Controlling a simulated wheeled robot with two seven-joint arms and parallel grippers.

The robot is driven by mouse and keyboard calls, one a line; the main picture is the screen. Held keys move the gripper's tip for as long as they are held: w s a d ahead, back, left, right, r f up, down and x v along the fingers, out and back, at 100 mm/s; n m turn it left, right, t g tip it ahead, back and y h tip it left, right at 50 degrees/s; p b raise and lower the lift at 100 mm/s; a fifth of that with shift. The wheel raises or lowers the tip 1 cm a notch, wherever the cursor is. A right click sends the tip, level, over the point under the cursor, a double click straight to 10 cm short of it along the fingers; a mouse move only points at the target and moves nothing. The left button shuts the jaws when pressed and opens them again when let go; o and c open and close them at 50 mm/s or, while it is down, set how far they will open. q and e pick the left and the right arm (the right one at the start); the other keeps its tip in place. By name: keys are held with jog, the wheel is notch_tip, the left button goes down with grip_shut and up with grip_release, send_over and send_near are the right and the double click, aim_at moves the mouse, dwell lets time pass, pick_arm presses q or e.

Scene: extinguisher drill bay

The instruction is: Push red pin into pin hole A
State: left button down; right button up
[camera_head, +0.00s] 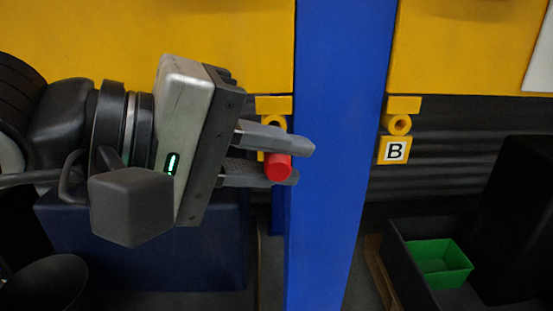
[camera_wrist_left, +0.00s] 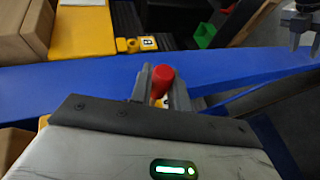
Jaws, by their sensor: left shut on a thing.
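My left gripper (camera_head: 300,163) is shut on the red pin (camera_head: 277,167), whose round red end faces the head camera between the two fingers. The pin also shows in the left wrist view (camera_wrist_left: 162,78). A yellow ring (camera_head: 273,121) sits behind the fingers, left of the blue post; its label is hidden in the head view, and I cannot tell whether the pin touches it. Hole B is the yellow ring (camera_head: 397,124) above the B label (camera_head: 394,150), right of the post. My right gripper (camera_wrist_left: 304,28) is open and empty at the wrist view's upper right.
A blue post (camera_head: 338,120) stands upright between the two yellow rings, close to my left fingertips. Yellow panels (camera_head: 470,45) are above. A dark bin (camera_head: 405,265) with a green tray (camera_head: 438,262) is at lower right.

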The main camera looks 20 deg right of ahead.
pick_arm(q)
jog(key=shift+w+d+b, duration=0.2)
jog(key=shift+w+b, duration=0.05)
jog(key=shift+w, duration=0.55)
jog(key=shift+w+d+b, duration=0.2)
jog(key=shift+w+d, duration=0.05)
jog(key=shift+w, duration=0.5)
jog(key=shift+w+d+b, duration=0.2)
jog(key=shift+w+b, duration=0.05)
jog(key=shift+w, duration=0.55)
dwell(2.1)
jog(key=c, duration=1.3)
grip_release()
jog(key=shift+w, duration=0.1)
jog(key=shift+o, duration=0.2)
jog(key=shift+a+r, duration=0.1)
jog(key=shift+a, duration=0.05)
jog(key=b+v, duration=0.1)
jog(key=v, duration=0.7)
jog(key=shift+a, duration=0.3)
jog(key=shift+r, duration=0.1)
